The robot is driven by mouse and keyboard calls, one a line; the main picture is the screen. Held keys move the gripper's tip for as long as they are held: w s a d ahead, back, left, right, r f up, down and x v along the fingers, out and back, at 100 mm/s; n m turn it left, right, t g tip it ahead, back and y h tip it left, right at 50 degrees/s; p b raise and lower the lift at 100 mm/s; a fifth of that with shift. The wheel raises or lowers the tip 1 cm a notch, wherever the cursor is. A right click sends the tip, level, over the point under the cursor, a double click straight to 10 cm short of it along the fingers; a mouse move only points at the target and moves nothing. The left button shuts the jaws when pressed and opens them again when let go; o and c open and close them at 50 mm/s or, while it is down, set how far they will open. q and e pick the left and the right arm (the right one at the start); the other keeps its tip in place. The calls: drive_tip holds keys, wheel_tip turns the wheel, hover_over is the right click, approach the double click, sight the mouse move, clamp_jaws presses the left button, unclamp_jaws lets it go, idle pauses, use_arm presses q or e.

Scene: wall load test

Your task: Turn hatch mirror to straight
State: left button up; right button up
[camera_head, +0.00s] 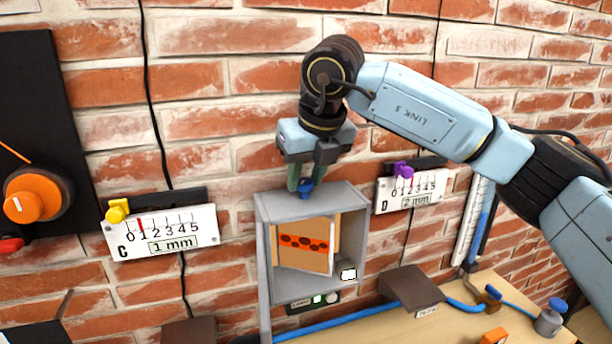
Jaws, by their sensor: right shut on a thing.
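A grey hatch box (263,247) is fixed on the brick wall in the middle of the view. Inside its opening is a panel that looks like the mirror (305,259). It shows tan with an orange band of dark spots, and it sits at an angle to the box frame. A blue knob (306,188) stands on top of the box. My right gripper (306,184) points down from above and is shut on the blue knob. Its fingers cover part of the knob. My left gripper is not in view.
Gauge C (163,237) with a yellow knob is left of the box. Another gauge (411,190) with a purple knob is right. An orange dial (36,195) is far left. A wooden bench (450,322) with a blue hose is below right.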

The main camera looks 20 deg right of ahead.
drive_tip(key=n+y, duration=0.1)
drive_tip(key=n, duration=0.2)
drive_tip(key=shift+d, duration=0.1)
drive_tip(key=shift+w+d+r+n+g+y, duration=0.1)
drive_tip(key=shift+n+g+y, duration=0.25)
drive_tip(key=shift+n, duration=0.6)
drive_tip(key=shift+n+g+y, duration=0.25)
drive_tip(key=shift+n+y, duration=0.1)
drive_tip(key=shift+n, duration=0.6)
drive_tip(key=o, duration=1)
drive_tip(key=shift+c, duration=0.2)
drive_tip(key=v, duration=1.3)
drive_tip(key=shift+r, duration=0.2)
drive_tip(key=shift+r, duration=0.1)
